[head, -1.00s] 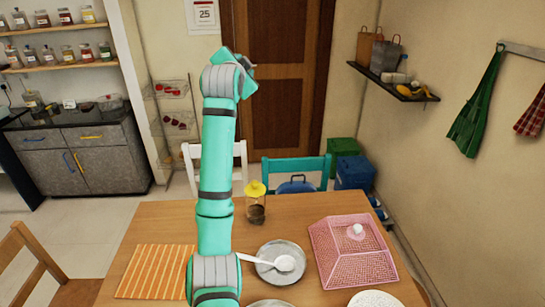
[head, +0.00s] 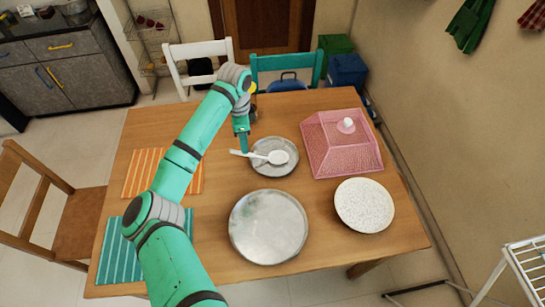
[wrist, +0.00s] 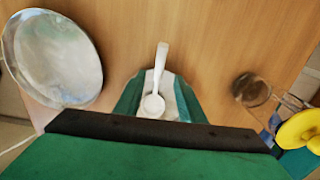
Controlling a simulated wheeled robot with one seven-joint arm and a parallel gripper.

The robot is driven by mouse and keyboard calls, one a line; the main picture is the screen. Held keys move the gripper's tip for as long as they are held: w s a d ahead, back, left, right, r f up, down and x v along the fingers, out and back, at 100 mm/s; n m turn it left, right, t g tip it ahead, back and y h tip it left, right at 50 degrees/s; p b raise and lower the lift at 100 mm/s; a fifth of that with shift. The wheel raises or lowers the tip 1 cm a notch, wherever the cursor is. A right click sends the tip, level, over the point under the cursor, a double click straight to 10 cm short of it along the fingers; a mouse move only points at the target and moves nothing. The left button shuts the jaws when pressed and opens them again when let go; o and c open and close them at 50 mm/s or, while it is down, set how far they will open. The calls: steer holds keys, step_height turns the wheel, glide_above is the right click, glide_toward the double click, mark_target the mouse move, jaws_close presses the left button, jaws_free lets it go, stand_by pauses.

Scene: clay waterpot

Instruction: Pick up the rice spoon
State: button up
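The white rice spoon (head: 277,157) lies across the small grey metal plate (head: 288,168), its handle pointing left past the rim. In the wrist view the spoon (wrist: 160,62) shows its handle toward the top and its bowl between my fingers. My gripper (head: 242,143) points down near the handle side of the small plate. In the wrist view my gripper (wrist: 158,88) has its two teal fingers apart, one on each side of the spoon, with nothing gripped. The exact height of the fingertips above the spoon is hard to tell.
A large metal plate (head: 268,227) lies in front of the small one. A pink mesh cover (head: 340,150) and a speckled white plate (head: 364,206) are on the right. A yellow-lidded jar (wrist: 300,130) is close to my gripper. Striped mats (head: 144,172) lie at left.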

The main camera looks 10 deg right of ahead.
steer(key=shift+s+d+f, duration=0.1)
steer(key=shift+f, duration=1.85)
steer(key=shift+s+d+f, duration=0.1)
steer(key=shift+f, duration=1.85)
steer(key=shift+w, duration=0.1)
steer(key=shift+c, duration=0.2)
jaws_close()
